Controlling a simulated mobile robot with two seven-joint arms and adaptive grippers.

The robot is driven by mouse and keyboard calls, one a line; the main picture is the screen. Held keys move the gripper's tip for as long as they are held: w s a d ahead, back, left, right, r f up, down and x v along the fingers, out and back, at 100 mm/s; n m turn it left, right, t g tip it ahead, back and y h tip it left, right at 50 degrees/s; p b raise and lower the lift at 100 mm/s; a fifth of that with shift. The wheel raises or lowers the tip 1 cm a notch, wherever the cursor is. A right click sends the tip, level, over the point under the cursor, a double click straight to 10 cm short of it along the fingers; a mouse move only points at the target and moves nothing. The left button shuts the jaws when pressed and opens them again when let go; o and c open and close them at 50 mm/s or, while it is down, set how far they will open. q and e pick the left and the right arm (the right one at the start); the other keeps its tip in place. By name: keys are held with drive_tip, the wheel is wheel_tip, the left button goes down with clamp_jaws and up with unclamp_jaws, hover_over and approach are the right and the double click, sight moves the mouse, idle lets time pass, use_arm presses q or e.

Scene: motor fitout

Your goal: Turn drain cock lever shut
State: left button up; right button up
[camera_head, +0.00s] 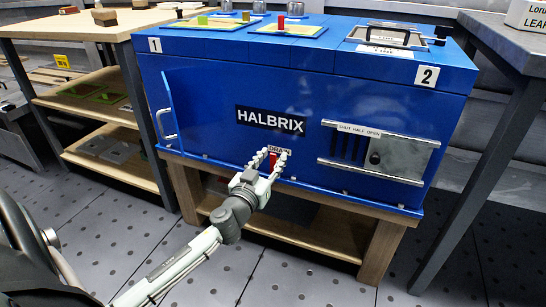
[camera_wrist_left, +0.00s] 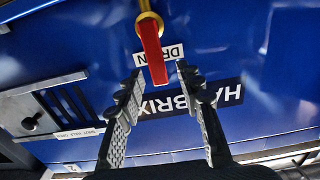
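The red drain cock lever (camera_head: 273,160) is low on the front of the blue HALBRIX housing (camera_head: 215,110), by a white DRAIN label (camera_head: 280,150). In the left wrist view, which is upside down, the red lever (camera_wrist_left: 152,48) runs from a brass fitting (camera_wrist_left: 148,8) toward the label and partly covers it. My left gripper (camera_head: 270,157) is open, with its fingers on either side of the lever in the head view. In the wrist view the lever's free end lies between the fingertips (camera_wrist_left: 160,72), with gaps on both sides. I cannot tell its depth. My right gripper is not in view.
A silver shutter plate (camera_head: 400,158) with slots and a dark knob is right of the lever. A handle (camera_head: 166,125) sticks out at the left. The housing rests on a wooden stand (camera_head: 383,250). A shelved bench (camera_head: 100,80) is left; a grey table is right.

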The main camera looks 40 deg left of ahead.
use_arm(q)
drive_tip(key=shift+x, duration=0.8)
clamp_jaws()
